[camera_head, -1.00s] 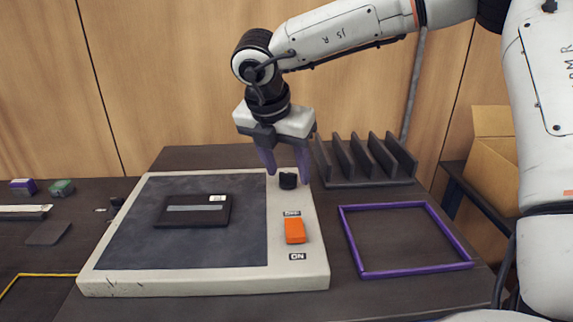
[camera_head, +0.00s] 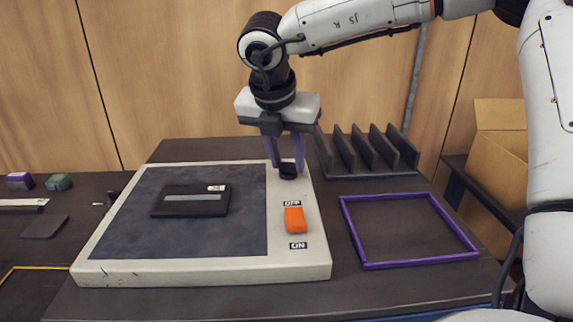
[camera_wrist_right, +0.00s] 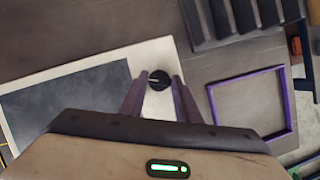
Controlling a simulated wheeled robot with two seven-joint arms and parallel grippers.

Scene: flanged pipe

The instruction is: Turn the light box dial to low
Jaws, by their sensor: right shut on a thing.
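The light box (camera_head: 180,264) is a pale flat box with a dark grey panel, lying on the dark table. Its black dial (camera_head: 288,172) sits at the far right corner. The dial (camera_wrist_right: 159,78) also shows in the right wrist view, with a pale pointer line. My right gripper (camera_head: 287,168) points down over the corner, its purple fingers one on each side of the dial and shut on it. No low marking is readable by the dial. My left gripper is not in view.
An orange switch (camera_head: 294,220) between OFF and ON labels is nearer on the box. A black cassette-like item (camera_head: 192,207) lies on the panel. A purple frame (camera_head: 412,263) and a dark slotted rack (camera_head: 370,160) are to the right.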

